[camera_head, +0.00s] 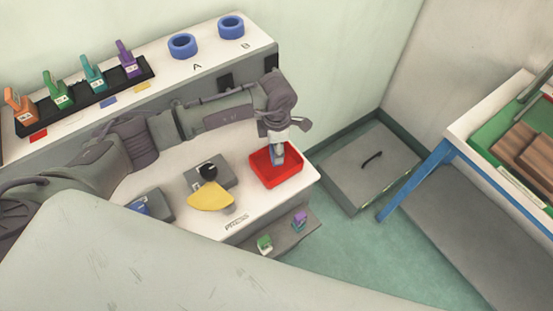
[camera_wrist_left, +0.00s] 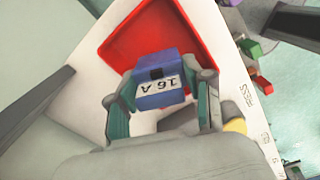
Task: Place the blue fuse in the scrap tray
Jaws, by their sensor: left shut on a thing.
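The blue fuse (camera_wrist_left: 158,82), with a white label reading 16A, is between the fingers of my left gripper (camera_wrist_left: 160,100) in the left wrist view. My left gripper (camera_head: 274,155) is shut on it, over the red scrap tray. The scrap tray (camera_head: 290,177) is a shallow red box at the right end of the white bench; it also shows in the left wrist view (camera_wrist_left: 195,25). In the head view the fuse is mostly hidden by the gripper. I cannot tell whether it touches the tray floor. My right gripper is not in view.
A black rack (camera_head: 88,97) holds orange, green, teal and purple fuses at the back. Two blue rings (camera_head: 183,46) sit on the upper ledge. A yellow part (camera_head: 211,197) and a black knob (camera_head: 208,171) are left of the tray. A lower shelf (camera_head: 283,238) holds green and purple fuses.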

